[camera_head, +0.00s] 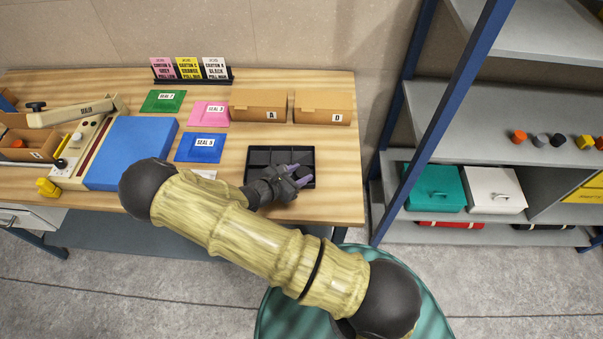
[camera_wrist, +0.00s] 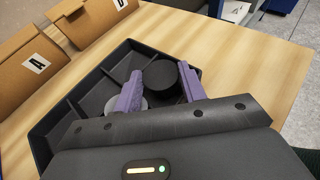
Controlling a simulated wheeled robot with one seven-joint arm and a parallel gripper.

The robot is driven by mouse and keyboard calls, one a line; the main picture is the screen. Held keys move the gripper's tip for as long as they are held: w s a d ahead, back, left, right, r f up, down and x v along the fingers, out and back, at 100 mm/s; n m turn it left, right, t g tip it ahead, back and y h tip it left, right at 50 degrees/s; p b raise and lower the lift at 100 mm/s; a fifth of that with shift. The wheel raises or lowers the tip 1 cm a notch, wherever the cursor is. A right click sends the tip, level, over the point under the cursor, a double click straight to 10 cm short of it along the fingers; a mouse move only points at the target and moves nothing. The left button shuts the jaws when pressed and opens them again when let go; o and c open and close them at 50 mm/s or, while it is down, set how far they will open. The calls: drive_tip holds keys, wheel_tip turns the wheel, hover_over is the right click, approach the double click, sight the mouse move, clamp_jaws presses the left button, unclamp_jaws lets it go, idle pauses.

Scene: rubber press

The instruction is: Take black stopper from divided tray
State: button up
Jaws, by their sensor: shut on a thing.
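The divided tray (camera_head: 249,163) is black with several compartments and lies near the right end of the wooden table; its walls also show in the wrist view (camera_wrist: 107,68). My gripper (camera_head: 297,176) reaches over the tray's right part. In the wrist view my gripper (camera_wrist: 160,84) has its two purple fingers on either side of the black stopper (camera_wrist: 161,74), shut on it. The stopper's lower part is hidden, and I cannot tell whether it touches the tray floor. A grey round piece (camera_wrist: 140,106) lies beside the left finger, partly hidden. In the head view my gripper hides the stopper.
Boxes A (camera_head: 258,106) and D (camera_head: 322,108) stand behind the tray. Blue (camera_head: 201,148), pink (camera_head: 209,114) and green (camera_head: 163,101) seal packets lie to the left, beside a sealer (camera_head: 75,113). A shelf rack (camera_head: 433,122) stands right of the table.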

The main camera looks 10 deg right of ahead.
sight(298, 175)
drive_tip(key=shift+a+r, duration=0.25)
drive_tip(key=shift+r, duration=0.1)
wheel_tip(298, 175, up, 9)
drive_tip(key=b, duration=0.2)
drive_tip(key=shift+d, duration=0.2)
idle(0.3)
